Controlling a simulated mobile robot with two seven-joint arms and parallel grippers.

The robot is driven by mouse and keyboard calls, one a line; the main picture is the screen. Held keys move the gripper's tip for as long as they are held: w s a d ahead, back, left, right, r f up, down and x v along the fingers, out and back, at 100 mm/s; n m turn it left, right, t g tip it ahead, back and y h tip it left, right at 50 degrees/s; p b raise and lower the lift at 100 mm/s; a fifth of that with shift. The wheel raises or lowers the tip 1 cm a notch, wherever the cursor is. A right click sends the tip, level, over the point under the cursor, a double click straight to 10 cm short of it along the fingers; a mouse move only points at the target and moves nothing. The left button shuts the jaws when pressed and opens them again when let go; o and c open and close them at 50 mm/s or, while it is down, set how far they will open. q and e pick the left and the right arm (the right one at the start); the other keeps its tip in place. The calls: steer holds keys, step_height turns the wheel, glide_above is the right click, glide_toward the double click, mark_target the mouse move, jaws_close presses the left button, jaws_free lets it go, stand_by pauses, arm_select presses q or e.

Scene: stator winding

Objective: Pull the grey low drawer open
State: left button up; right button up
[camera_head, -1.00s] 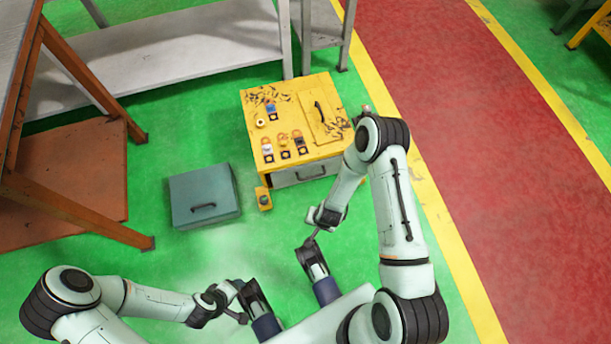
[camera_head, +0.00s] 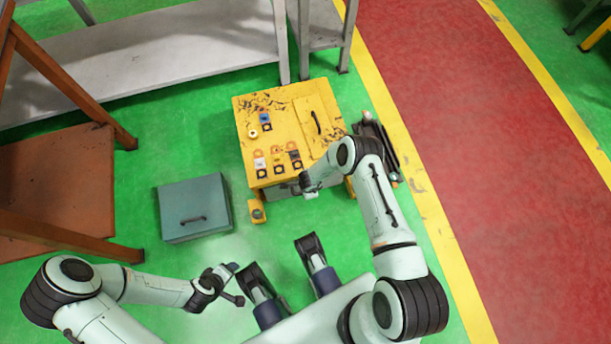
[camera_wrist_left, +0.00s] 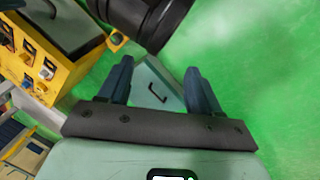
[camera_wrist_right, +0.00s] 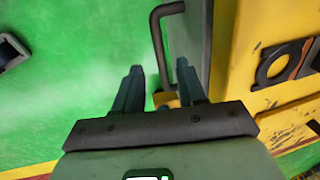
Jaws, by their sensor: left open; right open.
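The grey drawer (camera_head: 277,191) is low in the front of the yellow cabinet (camera_head: 291,132). My right arm hides much of it in the head view. The right wrist view shows its grey front (camera_wrist_right: 188,38) and dark bar handle (camera_wrist_right: 158,45). My right gripper (camera_head: 309,190) is open in front of the drawer. In the right wrist view the handle's near end appears between the open fingertips (camera_wrist_right: 159,68); I cannot tell whether they touch it. My left gripper (camera_head: 238,285) is open and empty, low above the floor, away from the cabinet.
A separate grey-blue box (camera_head: 194,208) with a handle stands on the green floor left of the cabinet; it also shows in the left wrist view (camera_wrist_left: 158,88). Small parts sit on the cabinet top. An orange rack (camera_head: 70,190) stands left.

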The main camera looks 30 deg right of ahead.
steer(key=f, duration=0.2)
steer(key=w+f+b, duration=0.1)
steer(key=f, duration=0.1)
steer(key=shift+d+f+b, duration=0.1)
steer(key=shift+f+b, duration=0.05)
steer(key=shift+b, duration=0.15)
arm_select(q)
steer(key=shift+w+a+f+t, duration=0.15)
steer(key=shift+w+a+f, duration=0.25)
steer(key=shift+w+f, duration=0.2)
steer(key=shift+w+a+f+t, duration=0.15)
steer(key=shift+w+a+f, duration=0.2)
steer(key=shift+w+f, duration=0.2)
steer(key=shift+s, duration=0.1)
arm_select(e)
jaws_close()
arm_select(q)
steer(key=shift+s, duration=0.1)
arm_select(e)
steer(key=shift+s, duration=0.15)
